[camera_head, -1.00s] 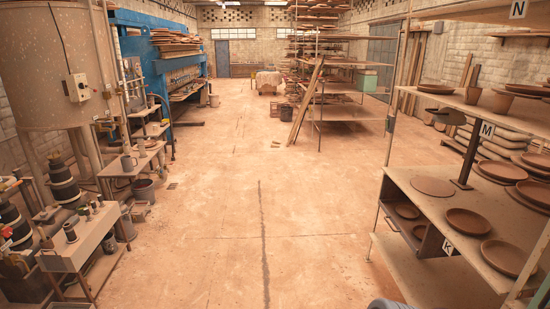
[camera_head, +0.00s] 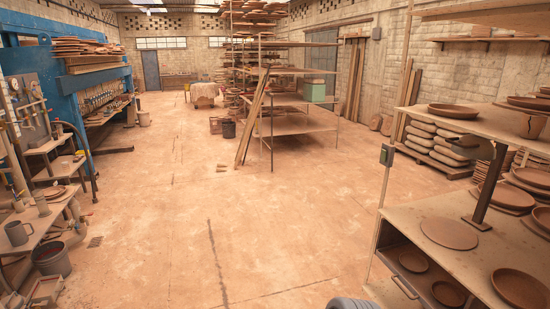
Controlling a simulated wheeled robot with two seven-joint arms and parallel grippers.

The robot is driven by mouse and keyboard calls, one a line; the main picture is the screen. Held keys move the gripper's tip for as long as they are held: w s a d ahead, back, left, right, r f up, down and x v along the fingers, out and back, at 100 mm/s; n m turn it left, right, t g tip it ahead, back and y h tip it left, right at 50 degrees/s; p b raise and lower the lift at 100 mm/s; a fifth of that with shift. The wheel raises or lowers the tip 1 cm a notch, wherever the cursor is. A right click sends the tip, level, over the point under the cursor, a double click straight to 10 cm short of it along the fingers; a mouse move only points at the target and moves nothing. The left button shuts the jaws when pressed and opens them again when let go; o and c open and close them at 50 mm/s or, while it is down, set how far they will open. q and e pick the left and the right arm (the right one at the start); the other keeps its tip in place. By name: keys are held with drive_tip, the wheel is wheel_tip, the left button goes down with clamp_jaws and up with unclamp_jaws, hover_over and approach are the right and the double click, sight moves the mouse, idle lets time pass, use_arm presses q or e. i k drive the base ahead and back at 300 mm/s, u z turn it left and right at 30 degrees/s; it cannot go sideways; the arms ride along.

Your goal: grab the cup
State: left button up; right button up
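A grey mug-like cup (camera_head: 17,232) with a handle stands upright on the low bench at the far left. A smaller grey cylindrical vessel (camera_head: 42,205) stands just behind it; I cannot tell whether it is a cup. Nothing is seen holding any of these. Neither of my grippers is in view.
The right rack (camera_head: 395,212) holds several clay plates (camera_head: 449,233) and reaches close to me. A grey bucket (camera_head: 52,259) stands by the left bench. A tall shelf with leaning planks (camera_head: 252,117) stands ahead. The floor (camera_head: 215,210) between is clear.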

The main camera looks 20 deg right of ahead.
sight(532, 125)
drive_tip(key=z, duration=0.6)
drive_tip(key=i, duration=1.45)
drive_tip(key=z, duration=1.2)
